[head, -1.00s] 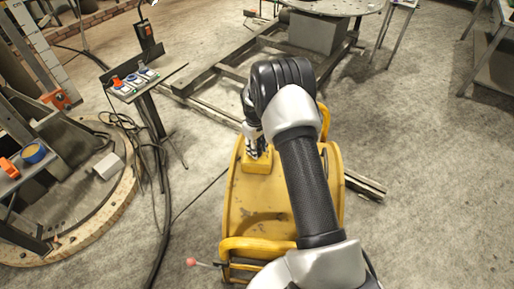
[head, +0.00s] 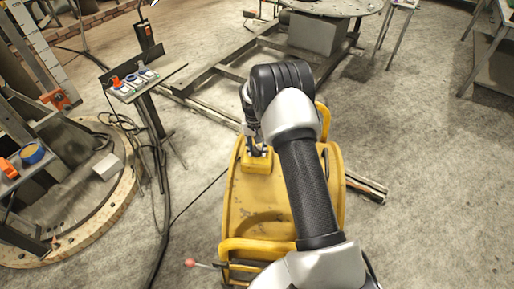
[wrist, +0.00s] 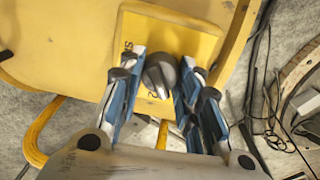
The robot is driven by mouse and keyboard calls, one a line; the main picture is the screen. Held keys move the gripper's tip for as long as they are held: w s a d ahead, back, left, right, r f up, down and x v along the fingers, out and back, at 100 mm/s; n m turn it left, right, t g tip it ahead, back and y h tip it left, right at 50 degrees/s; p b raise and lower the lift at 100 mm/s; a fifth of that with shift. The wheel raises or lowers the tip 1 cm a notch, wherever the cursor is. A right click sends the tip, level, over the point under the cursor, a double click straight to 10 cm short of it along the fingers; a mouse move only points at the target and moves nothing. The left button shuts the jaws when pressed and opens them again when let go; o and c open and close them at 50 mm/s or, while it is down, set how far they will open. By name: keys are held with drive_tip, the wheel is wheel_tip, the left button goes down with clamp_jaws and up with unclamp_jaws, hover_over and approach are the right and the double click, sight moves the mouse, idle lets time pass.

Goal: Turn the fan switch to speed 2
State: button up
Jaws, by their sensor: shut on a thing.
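The fan (head: 265,215) is a yellow drum in the middle of the head view. Its yellow switch box (head: 256,166) sits on top and shows as a plate (wrist: 185,38) in the wrist view. A dark grey switch knob (wrist: 160,72) stands on the plate, between the blue-lined fingers of my gripper (wrist: 160,82). My gripper is shut on the knob. Dark marks are on the plate, partly hidden by the fingers and knob; I cannot tell the set speed. In the head view my gripper (head: 255,148) is down at the box, mostly hidden by my wrist.
A stand with several coloured buttons (head: 133,82) is at the left, with cables on the floor. A round wooden platform (head: 95,225) lies at lower left. A metal frame (head: 215,70) lies behind the fan. Concrete floor (head: 430,190) is clear at the right.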

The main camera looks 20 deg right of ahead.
sight(256, 146)
drive_tip(key=m, duration=0.6)
drive_tip(key=shift+d+m, duration=0.1)
drive_tip(key=shift+m, duration=0.2)
idle(0.4)
drive_tip(key=o, duration=1)
drive_tip(key=shift+o, duration=0.2)
drive_tip(key=shift+r, duration=0.1)
wheel_tip(256, 146, up, 12)
drive_tip(key=shift+w, duration=0.3)
